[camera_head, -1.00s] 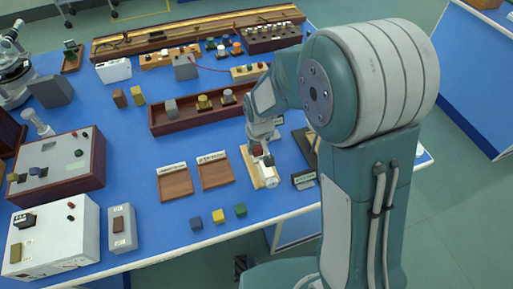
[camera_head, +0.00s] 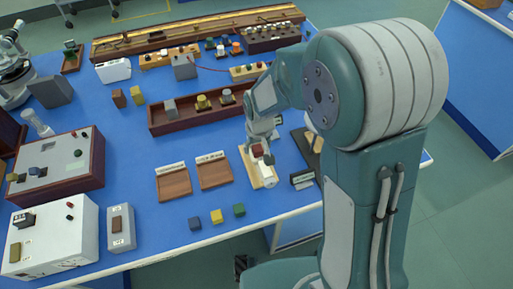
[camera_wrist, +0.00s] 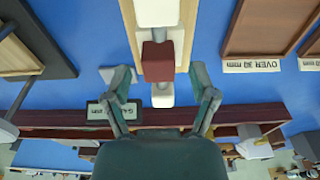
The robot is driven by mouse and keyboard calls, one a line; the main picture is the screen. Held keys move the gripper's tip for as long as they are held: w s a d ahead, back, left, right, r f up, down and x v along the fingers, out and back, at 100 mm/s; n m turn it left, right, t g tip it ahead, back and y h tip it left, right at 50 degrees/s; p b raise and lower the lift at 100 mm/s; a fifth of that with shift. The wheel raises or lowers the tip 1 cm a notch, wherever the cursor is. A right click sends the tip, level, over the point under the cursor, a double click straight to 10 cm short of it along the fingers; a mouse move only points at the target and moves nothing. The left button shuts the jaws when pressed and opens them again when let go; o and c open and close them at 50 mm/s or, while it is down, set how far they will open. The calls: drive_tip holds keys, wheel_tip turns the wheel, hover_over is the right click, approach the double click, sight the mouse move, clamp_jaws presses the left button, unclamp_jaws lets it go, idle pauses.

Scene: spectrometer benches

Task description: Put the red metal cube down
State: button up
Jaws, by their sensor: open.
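The dark red cube (camera_wrist: 158,62) sits on a pale wooden fixture (camera_wrist: 130,22), between a white block (camera_wrist: 157,12) and a smaller white piece (camera_wrist: 162,97). In the head view the red cube (camera_head: 257,150) shows just under my gripper (camera_head: 262,139). In the wrist view my gripper (camera_wrist: 160,72) is open, with one finger on each side of the cube and clear gaps between. The cube's far side and underside are hidden.
Two brown trays (camera_head: 174,197) with label cards lie left of the fixture. Blue, yellow and green cubes (camera_head: 218,216) stand near the table's front edge. A long dark red rack (camera_head: 182,124) lies behind. A dark stand (camera_head: 300,145) is to the right.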

sight(258, 151)
wheel_tip(258, 151, up, 10)
drive_tip(key=s, duration=0.1)
drive_tip(key=s+d+r+m+t, duration=0.1)
drive_tip(key=s+d+r+t, duration=0.1)
drive_tip(key=s+d+r, duration=0.4)
drive_tip(key=s+d+r+m+t, duration=0.2)
drive_tip(key=s+d+r, duration=0.3)
drive_tip(key=s, duration=0.7)
drive_tip(key=shift+d+r, duration=0.4)
drive_tip(key=shift+d, duration=0.35)
